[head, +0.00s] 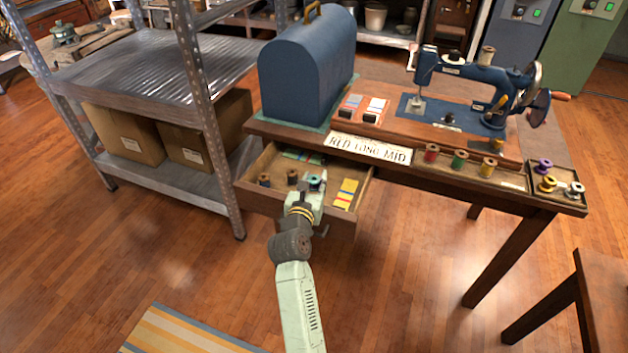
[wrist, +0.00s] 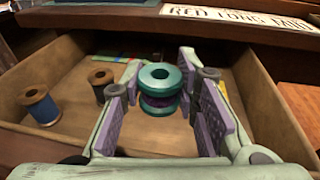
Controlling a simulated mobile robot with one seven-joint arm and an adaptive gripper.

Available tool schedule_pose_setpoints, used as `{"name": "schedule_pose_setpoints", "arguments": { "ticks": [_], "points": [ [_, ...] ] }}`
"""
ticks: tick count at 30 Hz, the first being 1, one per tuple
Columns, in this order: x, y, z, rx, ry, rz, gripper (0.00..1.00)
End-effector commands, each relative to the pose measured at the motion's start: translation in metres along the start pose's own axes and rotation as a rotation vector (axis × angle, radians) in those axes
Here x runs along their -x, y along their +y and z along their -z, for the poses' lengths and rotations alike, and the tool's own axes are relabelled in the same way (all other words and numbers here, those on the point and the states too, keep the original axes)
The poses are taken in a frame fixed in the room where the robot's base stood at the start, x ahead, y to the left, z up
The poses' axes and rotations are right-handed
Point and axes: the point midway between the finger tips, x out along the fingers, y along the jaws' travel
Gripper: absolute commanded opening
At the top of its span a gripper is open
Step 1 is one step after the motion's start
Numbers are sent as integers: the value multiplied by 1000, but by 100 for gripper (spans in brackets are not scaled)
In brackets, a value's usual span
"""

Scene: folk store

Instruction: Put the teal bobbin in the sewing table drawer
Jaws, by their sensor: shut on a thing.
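The teal bobbin (wrist: 160,78) sits between the purple-padded fingers of my gripper (wrist: 165,112), which is shut on it. It stands upright, with a purple band around its middle. In the head view the bobbin (head: 315,181) shows just beyond my gripper (head: 309,194). The sewing table drawer (head: 361,192) is pulled open under the table's left end. The bobbin appears over the drawer's interior; its wooden right wall (wrist: 272,100) shows in the wrist view. I cannot tell whether the bobbin touches the drawer floor.
In the drawer are a blue spool (wrist: 40,108), a dark brown spool (wrist: 103,84) and coloured cards (head: 346,193). A blue sewing machine (head: 470,85), several thread spools and a domed blue case (head: 305,70) stand on the table. A metal shelf (head: 205,110) flanks the drawer's left.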

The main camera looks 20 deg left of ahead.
Motion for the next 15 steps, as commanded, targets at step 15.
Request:
{"name": "schedule_pose_setpoints", "arguments": {
  "ticks": [15],
  "points": [
    [-2,0,18,1,16,2,36]
  ]
}}
